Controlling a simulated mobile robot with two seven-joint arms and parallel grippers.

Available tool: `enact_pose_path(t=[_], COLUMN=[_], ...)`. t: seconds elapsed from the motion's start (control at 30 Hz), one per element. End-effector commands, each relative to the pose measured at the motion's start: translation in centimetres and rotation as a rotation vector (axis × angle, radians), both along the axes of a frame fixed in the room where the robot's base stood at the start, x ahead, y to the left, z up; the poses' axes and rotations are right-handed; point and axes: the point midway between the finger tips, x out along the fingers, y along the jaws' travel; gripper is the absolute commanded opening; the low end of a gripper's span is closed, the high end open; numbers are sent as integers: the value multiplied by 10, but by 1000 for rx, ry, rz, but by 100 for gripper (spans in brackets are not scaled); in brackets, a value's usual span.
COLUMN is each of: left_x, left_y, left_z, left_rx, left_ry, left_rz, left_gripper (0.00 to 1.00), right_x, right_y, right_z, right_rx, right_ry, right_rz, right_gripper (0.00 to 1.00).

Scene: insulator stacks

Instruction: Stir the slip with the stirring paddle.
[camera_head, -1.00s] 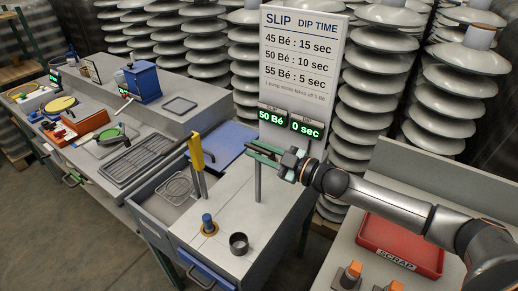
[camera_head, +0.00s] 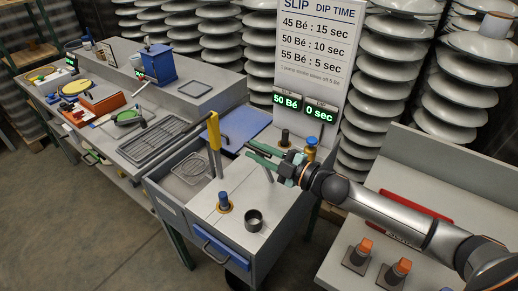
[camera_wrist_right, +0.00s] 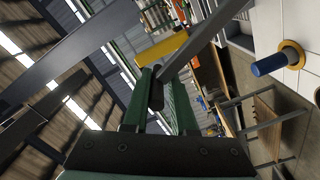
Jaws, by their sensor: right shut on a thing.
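My right gripper (camera_head: 262,157) is over the grey counter (camera_head: 245,190); it also shows in the wrist view (camera_wrist_right: 158,90). Its green fingers are shut on a grey bar, likely the stirring paddle (camera_head: 268,173), which also shows in the wrist view (camera_wrist_right: 205,38). The bar hangs tilted below the fingers in the head view; its far end is not clear. A blue panel (camera_head: 240,125) lies left of the gripper. No slip surface is clearly visible. The sign's displays (camera_head: 290,102) read 50 Bé and 0 sec. My left gripper is out of view.
A yellow-topped upright tool (camera_head: 214,130) stands left of the gripper. The sign board (camera_head: 310,55) rises behind.

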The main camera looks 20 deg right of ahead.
Motion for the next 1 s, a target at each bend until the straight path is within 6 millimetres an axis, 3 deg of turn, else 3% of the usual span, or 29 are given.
enact_pose_path(t=[0.23,0.27,0.43,0.77,1.0], left_x=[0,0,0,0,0], left_y=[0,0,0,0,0], left_z=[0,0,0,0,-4], left_rx=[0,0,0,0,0], left_ry=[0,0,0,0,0], left_rz=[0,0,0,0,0], left_gripper=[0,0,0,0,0], right_x=[0,0,0,-2,-24], right_y=[0,0,-1,-2,-14], right_z=[1,1,1,0,-2], right_rx=[-2,-2,0,1,-1], right_ry=[-3,-3,-1,1,4], right_rz=[-1,-1,-1,-1,-1], right_gripper=[0,27,47,47,47])
